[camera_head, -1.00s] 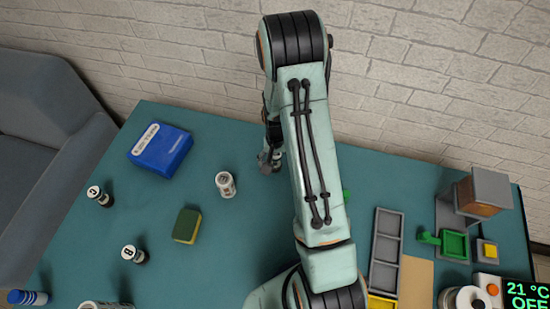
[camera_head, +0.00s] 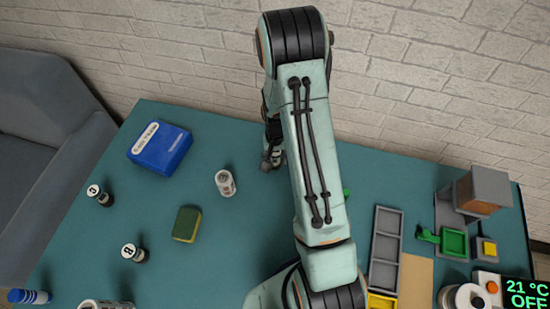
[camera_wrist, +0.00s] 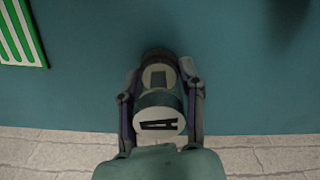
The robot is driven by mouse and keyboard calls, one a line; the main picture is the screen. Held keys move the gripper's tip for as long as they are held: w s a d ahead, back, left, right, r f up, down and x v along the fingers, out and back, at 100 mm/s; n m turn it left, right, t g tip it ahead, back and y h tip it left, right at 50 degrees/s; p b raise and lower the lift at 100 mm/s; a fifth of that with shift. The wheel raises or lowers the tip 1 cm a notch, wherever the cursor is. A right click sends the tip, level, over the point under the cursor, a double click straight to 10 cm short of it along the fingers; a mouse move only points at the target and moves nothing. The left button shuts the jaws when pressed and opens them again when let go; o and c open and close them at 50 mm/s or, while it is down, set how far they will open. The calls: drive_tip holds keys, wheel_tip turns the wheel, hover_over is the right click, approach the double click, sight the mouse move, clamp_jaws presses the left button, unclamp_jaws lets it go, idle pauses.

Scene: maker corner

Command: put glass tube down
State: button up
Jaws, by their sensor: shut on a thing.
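My gripper (camera_wrist: 160,78) points down at the teal table in the wrist view, with a finger on each side of a round, pale object. I take this object to be the glass tube (camera_wrist: 160,123). In the head view my gripper (camera_head: 272,158) is low near the back of the table, partly behind my arm, and the held tube cannot be made out.
A grey tray (camera_head: 386,237) and a green-topped device (camera_head: 455,244) are at right. Table around my gripper looks clear.

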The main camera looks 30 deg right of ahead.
wheel_tip(320, 180, up, 9)
drive_tip(key=shift+r, duration=0.1)
drive_tip(key=m, duration=0.2)
drive_tip(key=shift+s+a+r+m, duration=0.1)
drive_tip(key=shift+s+r+m, duration=0.1)
drive_tip(key=shift+s+m, duration=0.2)
drive_tip(key=w+a+r, duration=0.1)
drive_tip(key=a+r, duration=0.2)
drive_tip(key=a, duration=0.4)
drive_tip(key=w+a+r+n, duration=0.1)
drive_tip(key=a+r, duration=0.1)
drive_tip(key=a, duration=0.4)
drive_tip(key=w+a+r, duration=0.1)
drive_tip(key=a+r, duration=0.2)
drive_tip(key=a, duration=0.4)
hover_over(164, 153)
drive_tip(key=s, duration=0.1)
wheel_tip(164, 153, down, 9)
drive_tip(key=shift+s+d+r, duration=0.1)
drive_tip(key=shift+s+d, duration=0.05)
drive_tip(key=shift+w+f, duration=0.6)
drive_tip(key=shift+f, duration=1.55)
drive_tip(key=shift+f, duration=0.1)
